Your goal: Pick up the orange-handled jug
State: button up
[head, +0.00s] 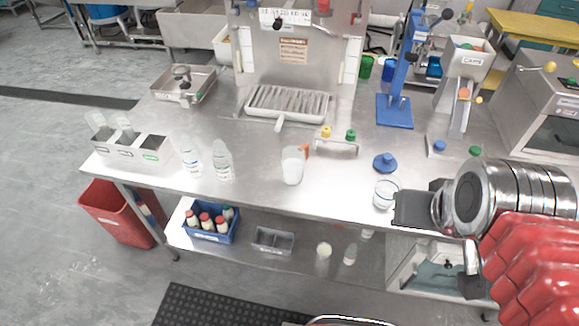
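The orange-handled jug (291,168) is a whitish, translucent vessel. It stands upright on the steel table near its front edge, around the middle of the view. Its small orange handle (304,151) shows at the upper right of the jug. My gripper (414,208) is a dark block at the end of my red and chrome arm, at the right. It is well to the right of the jug and apart from it. Its fingers are not clear enough to tell open from shut.
A clear jar (386,193) stands just left of my gripper, with a blue lid (385,162) behind it. Two clear bottles (222,163) stand left of the jug. A small rail with yellow and green knobs (336,146) is behind it. The steel table (335,188) is bare between jug and jar.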

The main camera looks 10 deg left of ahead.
aim_at(292, 175)
jog(key=u, duration=1.9)
jog(key=k, duration=0.6)
jog(key=z, duration=0.2)
jog(key=i, duration=1)
jog(key=z, duration=0.05)
